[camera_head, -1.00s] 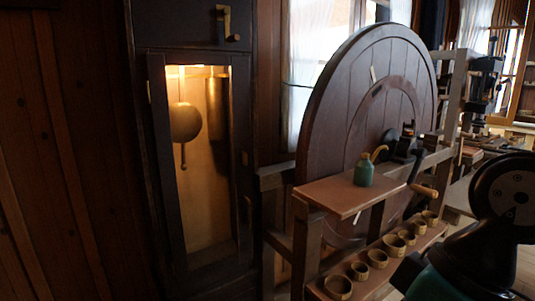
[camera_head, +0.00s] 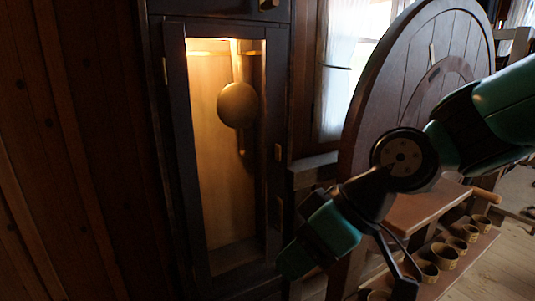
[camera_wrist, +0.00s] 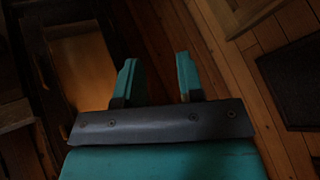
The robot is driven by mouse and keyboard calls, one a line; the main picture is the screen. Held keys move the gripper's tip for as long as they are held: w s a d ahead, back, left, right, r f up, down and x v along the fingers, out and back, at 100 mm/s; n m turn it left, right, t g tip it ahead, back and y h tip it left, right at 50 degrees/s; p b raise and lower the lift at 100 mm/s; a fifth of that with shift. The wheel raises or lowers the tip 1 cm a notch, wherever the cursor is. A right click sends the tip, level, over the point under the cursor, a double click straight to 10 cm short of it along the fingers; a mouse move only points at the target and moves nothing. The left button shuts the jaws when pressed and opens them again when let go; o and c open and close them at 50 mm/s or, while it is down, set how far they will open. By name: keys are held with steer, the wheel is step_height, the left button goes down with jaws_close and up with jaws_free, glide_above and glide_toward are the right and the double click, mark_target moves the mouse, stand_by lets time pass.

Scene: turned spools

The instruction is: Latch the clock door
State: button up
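The clock is a tall dark wooden case whose narrow door (camera_head: 178,110) has a glazed opening. Warm light inside shows the round pendulum bob (camera_head: 238,105). I cannot tell whether the door is flush with the case. My gripper (camera_wrist: 158,75) is open and empty, its two teal fingers apart in the wrist view. In the head view its end is low, in front of the clock's lower right side. A lit panel, probably the clock's inside, shows left in the wrist view.
A large wooden wheel (camera_head: 385,95) stands right of the clock, partly behind my arm. A bench shelf (camera_head: 415,210) and several small wooden cups (camera_head: 445,253) are below it. A plank wall (camera_head: 85,150) is on the left. Plank floor (camera_wrist: 225,75) shows in the wrist view.

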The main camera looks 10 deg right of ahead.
steer(key=w+t+y, duration=0.3)
steer(key=w+t, duration=0.2)
steer(key=w, duration=0.6)
steer(key=m+t+h+b, duration=0.1)
steer(key=m+t+h, duration=0.4)
steer(key=t, duration=0.5)
glide_toward(280, 153)
steer(key=p+x, duration=0.9)
steer(key=p, duration=0.2)
steer(key=shift+w+r, duration=0.1)
steer(key=shift+w+a, duration=0.15)
steer(key=shift+w, duration=0.35)
jaws_close()
